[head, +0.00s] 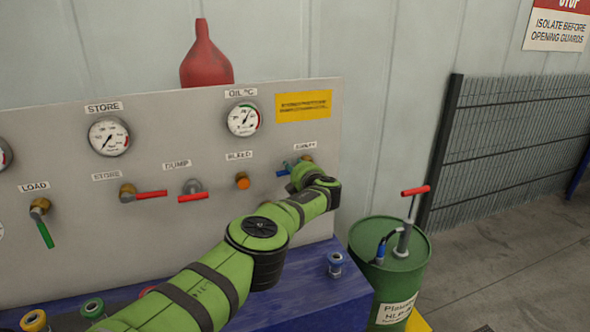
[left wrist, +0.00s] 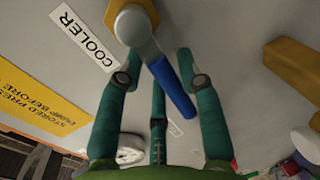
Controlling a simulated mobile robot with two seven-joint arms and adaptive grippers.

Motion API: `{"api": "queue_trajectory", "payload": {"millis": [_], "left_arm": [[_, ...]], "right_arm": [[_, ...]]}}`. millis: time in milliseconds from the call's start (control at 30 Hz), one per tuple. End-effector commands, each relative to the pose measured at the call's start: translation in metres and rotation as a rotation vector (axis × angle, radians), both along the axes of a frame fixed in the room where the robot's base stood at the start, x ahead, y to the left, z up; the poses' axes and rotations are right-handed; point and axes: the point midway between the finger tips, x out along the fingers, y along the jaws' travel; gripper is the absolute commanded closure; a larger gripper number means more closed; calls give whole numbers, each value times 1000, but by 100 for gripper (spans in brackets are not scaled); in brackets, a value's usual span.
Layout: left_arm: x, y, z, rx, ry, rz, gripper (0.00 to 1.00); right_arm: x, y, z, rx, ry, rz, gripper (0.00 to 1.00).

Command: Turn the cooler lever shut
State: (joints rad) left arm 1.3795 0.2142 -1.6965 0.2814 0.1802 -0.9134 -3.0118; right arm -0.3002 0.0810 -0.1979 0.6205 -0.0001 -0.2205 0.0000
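The cooler lever has a blue handle (head: 283,173) on a brass valve at the right end of the grey panel, under a small label. In the left wrist view, the blue handle (left wrist: 175,92) slants down and right from its grey hub, beside the COOLER label (left wrist: 82,40). My left gripper (head: 291,166) is at the lever, partly hidden behind my own wrist. In the left wrist view, its teal fingers (left wrist: 158,62) are spread, with the handle between them. I cannot tell if any finger touches it. My right gripper is not in view.
On the panel (head: 70,240) are a red store lever (head: 151,194), a red dump lever (head: 193,197), an orange bleed knob (head: 242,181) and a green load lever (head: 46,234). A green drum (head: 395,275) with a red-handled pump stands at right. A mesh guard (head: 510,140) is behind it.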

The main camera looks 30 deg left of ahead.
Motion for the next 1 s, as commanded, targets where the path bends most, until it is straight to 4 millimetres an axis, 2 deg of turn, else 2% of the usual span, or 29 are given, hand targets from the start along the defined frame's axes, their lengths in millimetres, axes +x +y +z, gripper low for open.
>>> {"api": "queue_trajectory", "payload": {"millis": [367,667,1000], "left_arm": [[-2,-6,0,-3,2,-2,64],[-15,-18,4,-3,0,-3,64],[-37,-46,11,-2,-1,-3,64]], "right_arm": [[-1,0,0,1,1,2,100],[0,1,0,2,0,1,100],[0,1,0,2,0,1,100]]}}
